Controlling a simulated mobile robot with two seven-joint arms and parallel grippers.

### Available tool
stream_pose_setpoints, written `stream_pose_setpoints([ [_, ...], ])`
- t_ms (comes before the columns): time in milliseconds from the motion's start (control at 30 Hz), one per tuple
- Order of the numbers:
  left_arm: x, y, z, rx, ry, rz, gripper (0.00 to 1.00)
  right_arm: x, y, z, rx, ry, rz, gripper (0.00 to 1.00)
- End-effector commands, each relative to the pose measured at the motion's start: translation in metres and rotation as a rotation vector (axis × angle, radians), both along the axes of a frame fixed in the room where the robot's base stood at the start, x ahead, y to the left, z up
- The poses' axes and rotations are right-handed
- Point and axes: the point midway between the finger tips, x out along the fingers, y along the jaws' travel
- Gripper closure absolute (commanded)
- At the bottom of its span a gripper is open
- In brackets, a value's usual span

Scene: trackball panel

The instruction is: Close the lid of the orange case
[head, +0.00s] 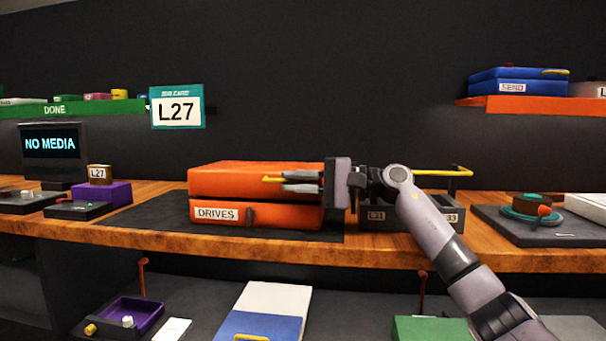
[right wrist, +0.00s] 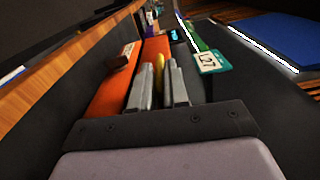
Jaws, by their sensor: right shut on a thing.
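The orange case (head: 290,218) lies on a dark mat on the wooden bench, with a "DRIVES" label and a brown latch on its front. Its lid (head: 225,178) lies low over the body, with a dark, narrow gap along the front; I cannot tell whether it touches. My right gripper (head: 284,181) reaches in from the right in front of the lid. It is shut on the lid's yellow handle (head: 268,180). In the right wrist view the yellow handle (right wrist: 159,72) shows between the fingers (right wrist: 158,85), with orange case surfaces beside them. My left gripper is not in view.
A dark grey bin (head: 375,225) with a yellow handle stands right of the case, behind my right arm. A purple block (head: 105,192) stands left of the mat. The "L27" card (head: 177,108) is above the case. A lower shelf holds trays and a binder.

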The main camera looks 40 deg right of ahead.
Motion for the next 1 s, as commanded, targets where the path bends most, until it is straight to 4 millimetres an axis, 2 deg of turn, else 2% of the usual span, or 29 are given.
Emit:
stream_pose_setpoints([
  [200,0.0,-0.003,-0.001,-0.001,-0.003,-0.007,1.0,0.007,0.0,-0.011,0.002,0.002,0.003,1.0],
  [700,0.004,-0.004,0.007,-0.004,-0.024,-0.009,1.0,0.01,0.0,-0.018,-0.003,0.013,0.005,1.0],
  [733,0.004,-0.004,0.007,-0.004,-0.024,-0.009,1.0,0.01,0.0,-0.018,-0.002,0.014,0.006,0.76],
  [767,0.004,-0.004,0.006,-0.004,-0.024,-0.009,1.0,0.01,0.0,-0.018,-0.002,0.014,0.006,0.66],
  [1000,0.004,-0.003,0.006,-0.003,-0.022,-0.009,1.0,0.009,-0.001,-0.015,-0.001,0.007,0.002,0.64],
])
